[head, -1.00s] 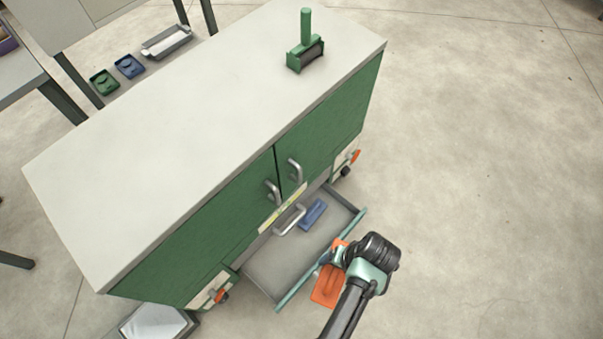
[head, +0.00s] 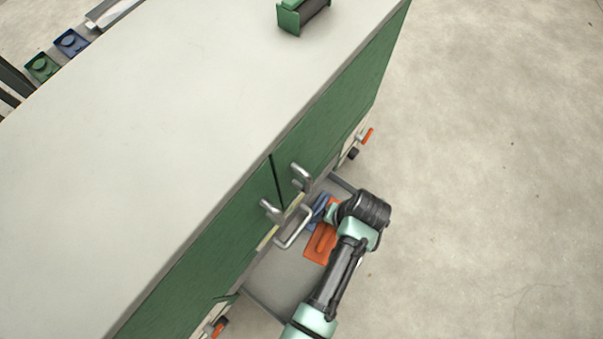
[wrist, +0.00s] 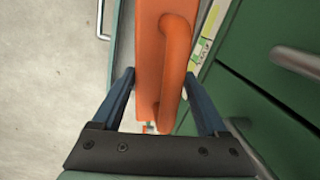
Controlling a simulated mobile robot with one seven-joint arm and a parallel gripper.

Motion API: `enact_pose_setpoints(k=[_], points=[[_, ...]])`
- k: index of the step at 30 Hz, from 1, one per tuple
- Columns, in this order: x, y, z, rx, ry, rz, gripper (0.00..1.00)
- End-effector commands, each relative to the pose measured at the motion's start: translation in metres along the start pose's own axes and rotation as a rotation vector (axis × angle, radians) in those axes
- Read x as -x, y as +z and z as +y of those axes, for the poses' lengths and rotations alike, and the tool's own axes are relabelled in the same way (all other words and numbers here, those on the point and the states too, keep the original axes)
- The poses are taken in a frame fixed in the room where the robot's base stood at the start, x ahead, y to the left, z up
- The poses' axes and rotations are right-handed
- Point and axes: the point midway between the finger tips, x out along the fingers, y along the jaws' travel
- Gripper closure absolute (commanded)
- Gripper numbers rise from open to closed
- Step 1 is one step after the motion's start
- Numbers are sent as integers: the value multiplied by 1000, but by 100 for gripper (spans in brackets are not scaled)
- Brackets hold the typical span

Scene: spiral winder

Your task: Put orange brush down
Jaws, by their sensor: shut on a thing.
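The orange brush (head: 320,243) is a flat orange block with a raised handle. In the wrist view the orange brush (wrist: 150,65) stands between the two blue fingers of my gripper (wrist: 163,100), which is shut on it. In the head view my gripper is mostly hidden behind my wrist, over the open drawer (head: 275,278) of the green cabinet. I cannot tell whether the brush touches the drawer floor.
The green cabinet (head: 205,240) has a pale top (head: 150,150) and metal door handles (head: 301,178) close above the drawer. Green (head: 42,68) and blue (head: 71,42) items lie at the far left. Floor to the right is clear.

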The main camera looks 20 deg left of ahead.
Motion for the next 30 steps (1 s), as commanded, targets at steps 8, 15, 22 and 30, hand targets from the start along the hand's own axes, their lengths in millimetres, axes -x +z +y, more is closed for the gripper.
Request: enact_pose_setpoints(k=[8,15,22,30], points=[[-89,3,19,-52,1,10,76],[-152,6,32,-96,1,19,76],[-212,8,44,-138,0,28,76],[-258,10,53,-177,-1,35,76]])
